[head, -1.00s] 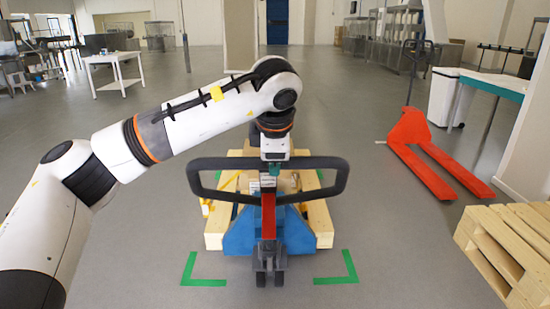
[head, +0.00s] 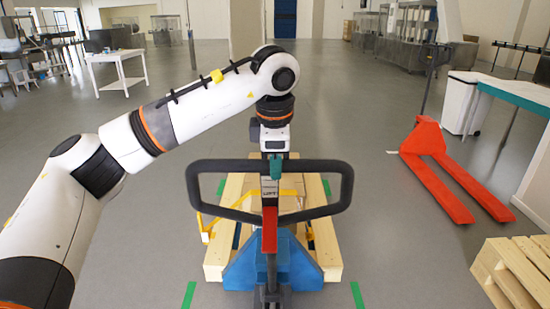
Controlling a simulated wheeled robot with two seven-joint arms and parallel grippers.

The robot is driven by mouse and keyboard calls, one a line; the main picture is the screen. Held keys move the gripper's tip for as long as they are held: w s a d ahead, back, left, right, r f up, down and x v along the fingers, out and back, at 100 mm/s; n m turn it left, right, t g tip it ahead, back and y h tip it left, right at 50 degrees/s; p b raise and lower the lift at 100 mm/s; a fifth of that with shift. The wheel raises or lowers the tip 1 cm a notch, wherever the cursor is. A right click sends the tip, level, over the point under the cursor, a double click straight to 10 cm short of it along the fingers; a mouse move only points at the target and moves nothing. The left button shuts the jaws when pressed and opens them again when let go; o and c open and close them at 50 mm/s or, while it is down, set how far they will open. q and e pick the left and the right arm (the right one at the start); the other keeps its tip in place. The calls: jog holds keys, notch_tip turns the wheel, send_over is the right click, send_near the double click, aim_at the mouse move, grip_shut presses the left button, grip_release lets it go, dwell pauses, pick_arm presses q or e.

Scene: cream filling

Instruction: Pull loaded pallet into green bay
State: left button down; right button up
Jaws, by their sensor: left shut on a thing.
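The blue pallet jack (head: 242,268) stands in front of me, with a dark loop handle (head: 343,190) on its upright shaft. My left gripper (head: 275,168) is shut on the upper middle of the handle. The jack is at the near end of a light wooden pallet (head: 330,258). Tan load and yellow pieces show on the pallet, largely hidden behind the handle. Green floor marks of the bay show at the far left (head: 222,187) and far right, and nearer me at left (head: 188,295) and right (head: 357,295). The pallet lies between these marks. My right gripper is out of view.
A red pallet jack (head: 425,140) stands to the right, forks toward me. Empty wooden pallets (head: 515,268) are at the lower right. A white bin (head: 458,103) and a teal-edged counter (head: 518,92) stand behind. The floor left of the pallet is clear.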

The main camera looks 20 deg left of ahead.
pick_arm(q)
jog(key=c, duration=1.4)
grip_release()
jog(key=shift+a+f+g, duration=0.1)
jog(key=shift+f+g, duration=0.2)
jog(key=shift+f, duration=0.65)
jog(key=o, duration=0.3)
jog(key=shift+w+f, duration=0.2)
jog(key=shift+w, duration=0.3)
jog(key=shift+w+a+f, duration=0.1)
jog(key=shift+w, duration=0.25)
jog(key=shift+s+r, duration=0.35)
